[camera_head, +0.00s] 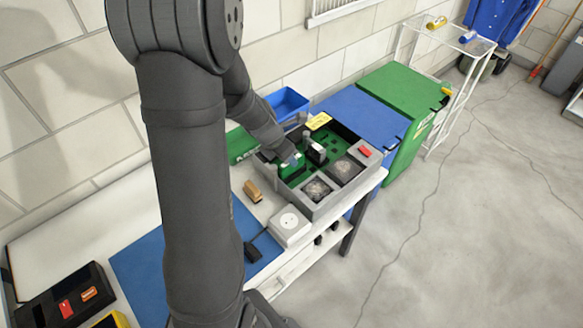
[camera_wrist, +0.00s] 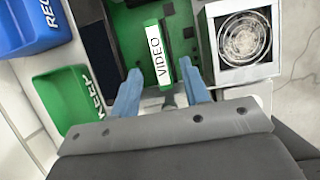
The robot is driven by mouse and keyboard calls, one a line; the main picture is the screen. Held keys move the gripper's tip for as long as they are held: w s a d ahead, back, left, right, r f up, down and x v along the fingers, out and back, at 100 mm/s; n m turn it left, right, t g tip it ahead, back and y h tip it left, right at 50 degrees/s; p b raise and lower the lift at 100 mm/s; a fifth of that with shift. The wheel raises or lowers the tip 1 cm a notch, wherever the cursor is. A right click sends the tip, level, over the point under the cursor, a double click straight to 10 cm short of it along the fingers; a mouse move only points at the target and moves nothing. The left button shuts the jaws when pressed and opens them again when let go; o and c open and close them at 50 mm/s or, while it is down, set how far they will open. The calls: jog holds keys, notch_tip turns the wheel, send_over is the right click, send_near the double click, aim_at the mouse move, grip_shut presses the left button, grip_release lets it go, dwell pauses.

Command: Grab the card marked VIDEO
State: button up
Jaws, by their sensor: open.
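The card marked VIDEO (camera_wrist: 155,56) shows in the wrist view with a white label, black letters and green ends. It stands on a green circuit board (camera_wrist: 126,22) inside a grey case. My gripper (camera_wrist: 160,78) is open, with its two blue fingers on either side of the card's near end. I cannot tell whether either finger touches it. In the head view my gripper (camera_head: 291,160) is low over the case (camera_head: 323,207), and the card cannot be made out clearly there.
A fan in a pale square housing (camera_wrist: 240,38) stands close to the right finger. Green (camera_wrist: 72,95) and blue (camera_wrist: 35,22) bins lie to the left. In the head view, a black-and-white block (camera_head: 316,152) stands on the board, and a white box (camera_head: 289,226) sits before the case.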

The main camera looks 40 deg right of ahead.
aim_at(292, 168)
jog(key=shift+x, duration=2.8)
jog(key=shift+d, duration=0.1)
grip_shut()
